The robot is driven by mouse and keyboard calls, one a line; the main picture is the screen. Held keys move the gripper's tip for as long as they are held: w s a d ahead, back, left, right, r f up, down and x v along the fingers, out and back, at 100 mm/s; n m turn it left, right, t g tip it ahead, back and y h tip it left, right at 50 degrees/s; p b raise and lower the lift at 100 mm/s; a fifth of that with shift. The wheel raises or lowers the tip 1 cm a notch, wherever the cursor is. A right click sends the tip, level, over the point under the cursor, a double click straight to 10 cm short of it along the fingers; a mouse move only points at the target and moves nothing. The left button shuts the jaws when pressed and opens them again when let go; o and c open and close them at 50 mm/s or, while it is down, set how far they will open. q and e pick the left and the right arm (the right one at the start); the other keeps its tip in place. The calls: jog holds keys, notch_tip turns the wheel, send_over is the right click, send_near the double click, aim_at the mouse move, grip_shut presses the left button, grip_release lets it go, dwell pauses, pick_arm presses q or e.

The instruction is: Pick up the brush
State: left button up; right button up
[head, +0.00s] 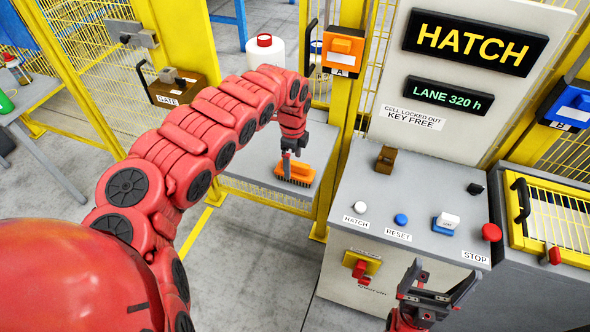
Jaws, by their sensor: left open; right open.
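The brush (302,173) has an orange body and dark bristles. It lies on a small grey shelf (245,187) behind yellow posts, left of the control console. My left gripper (287,174) reaches down to the brush from above, its fingertips at the left part of the orange body. Its jaws are open, but I cannot tell whether they straddle or touch the brush. My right gripper (425,275) is open and empty, in front of the console at the lower right.
The console (365,230) stands right of the shelf, with HATCH, RESET and STOP buttons on top and a red-handled switch (361,266) in front. A white bottle with a red cap (264,54) stands behind my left arm. Yellow mesh fencing surrounds the shelf.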

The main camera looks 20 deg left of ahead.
aim_at(295, 170)
pick_arm(q)
jog(key=f, duration=0.1)
jog(key=d+f+p, duration=0.1)
jog(key=f, duration=0.1)
jog(key=shift+f+p, duration=0.2)
jog(key=shift+p, duration=0.1)
jog(key=shift+a+f, duration=0.15)
jog(key=shift+f, duration=0.5)
grip_shut()
jog(key=shift+r, duration=0.15)
